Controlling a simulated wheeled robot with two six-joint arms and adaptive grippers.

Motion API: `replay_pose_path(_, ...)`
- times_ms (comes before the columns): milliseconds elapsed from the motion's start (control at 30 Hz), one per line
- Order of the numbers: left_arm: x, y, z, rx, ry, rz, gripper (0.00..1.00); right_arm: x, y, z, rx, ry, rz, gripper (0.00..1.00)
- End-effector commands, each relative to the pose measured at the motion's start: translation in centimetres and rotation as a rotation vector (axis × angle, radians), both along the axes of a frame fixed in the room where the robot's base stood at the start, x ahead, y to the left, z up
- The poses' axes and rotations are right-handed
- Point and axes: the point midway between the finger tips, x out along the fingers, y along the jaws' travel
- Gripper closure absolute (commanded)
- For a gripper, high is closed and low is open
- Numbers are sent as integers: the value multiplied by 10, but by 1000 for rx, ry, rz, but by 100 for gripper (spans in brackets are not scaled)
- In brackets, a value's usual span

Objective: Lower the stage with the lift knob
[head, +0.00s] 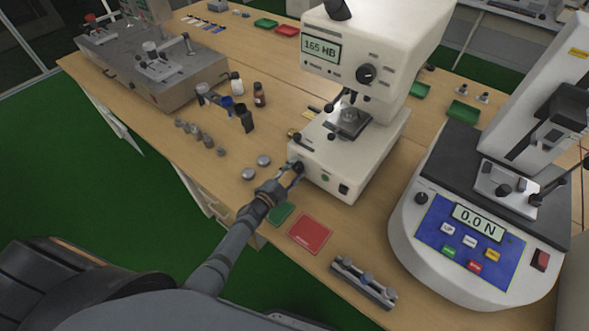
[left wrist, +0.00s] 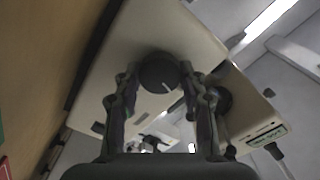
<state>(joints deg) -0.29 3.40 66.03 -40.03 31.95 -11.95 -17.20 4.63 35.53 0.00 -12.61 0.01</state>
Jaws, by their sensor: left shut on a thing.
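The hardness tester (head: 372,150) stands in the middle of the bench. Its display reads "165 HB". The stage (head: 349,121), a small dark plate with a grey piece on it, sits above the base under the tester's head. The dark round lift knob (head: 299,167) is on the front of the base, partly hidden by my fingers. My right gripper is not in view.
A force tester (head: 465,255) reading "0.0 N" stands at right. A red pad (head: 311,232) and a green pad (head: 281,213) lie in front of the tester, with a grey block (head: 362,283) nearer. Small weights (head: 201,136) and bottles (head: 236,83) stand to the left.

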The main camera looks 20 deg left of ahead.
Motion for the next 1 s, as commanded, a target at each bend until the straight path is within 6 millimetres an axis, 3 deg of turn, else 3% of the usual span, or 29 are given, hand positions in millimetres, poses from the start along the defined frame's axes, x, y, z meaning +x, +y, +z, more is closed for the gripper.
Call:
replay_pose_path(600,-1,0,-2,-38,18,1,90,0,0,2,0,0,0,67)
replay_pose_path(633,-1,0,-2,-38,18,0,57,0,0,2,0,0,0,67)
replay_pose_path(700,-1,0,-2,-38,18,1,48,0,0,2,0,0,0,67)
replay_pose_path(800,0,0,-1,-39,17,0,36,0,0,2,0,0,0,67)
replay_pose_path(1000,0,0,-1,-38,15,0,36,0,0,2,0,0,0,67)
